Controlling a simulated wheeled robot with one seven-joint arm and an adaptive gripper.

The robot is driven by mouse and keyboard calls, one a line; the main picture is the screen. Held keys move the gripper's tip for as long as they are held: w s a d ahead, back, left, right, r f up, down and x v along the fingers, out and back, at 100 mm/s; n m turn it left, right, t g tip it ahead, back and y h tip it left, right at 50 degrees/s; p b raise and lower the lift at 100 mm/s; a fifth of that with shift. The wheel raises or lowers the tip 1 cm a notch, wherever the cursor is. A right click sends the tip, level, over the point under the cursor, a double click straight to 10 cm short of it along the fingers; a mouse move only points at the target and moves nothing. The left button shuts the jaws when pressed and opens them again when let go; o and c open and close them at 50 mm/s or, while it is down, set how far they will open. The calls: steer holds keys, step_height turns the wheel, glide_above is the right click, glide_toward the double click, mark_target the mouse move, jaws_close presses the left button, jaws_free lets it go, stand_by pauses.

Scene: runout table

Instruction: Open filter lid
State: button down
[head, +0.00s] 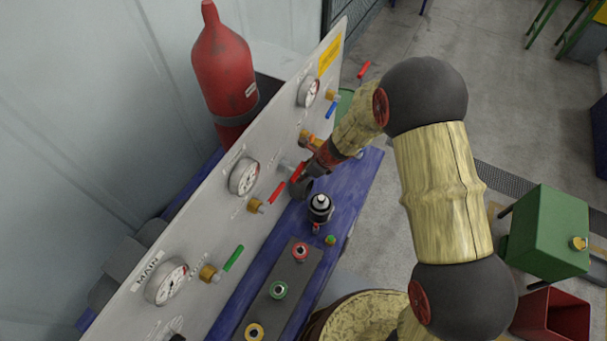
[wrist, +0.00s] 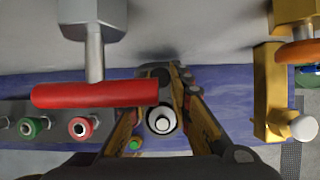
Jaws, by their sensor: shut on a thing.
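My gripper (head: 305,178) is at the panel, beside a dark grey round part (head: 300,188) that looks like the filter lid. In the wrist view my gripper (wrist: 168,82) has its two yellowish fingers converging with dark tips on this dark part, which is mostly hidden between them. I cannot tell how far the lid is turned or tilted. A black-and-white canister (head: 320,208) stands upright on the blue table, apart from the gripper; its pale round top (wrist: 162,120) shows between the fingers in the wrist view.
A red valve handle (wrist: 95,94) crosses close in front of the left finger. A brass valve (wrist: 272,95) is to the right. The grey panel (head: 222,215) carries gauges and handles. A red cylinder (head: 222,70) stands behind it. The blue table (head: 352,190) holds several coloured fittings.

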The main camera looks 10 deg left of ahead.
steer(key=c, duration=1.6)
jaws_free()
steer(key=v, duration=1.2)
steer(key=shift+c, duration=0.2)
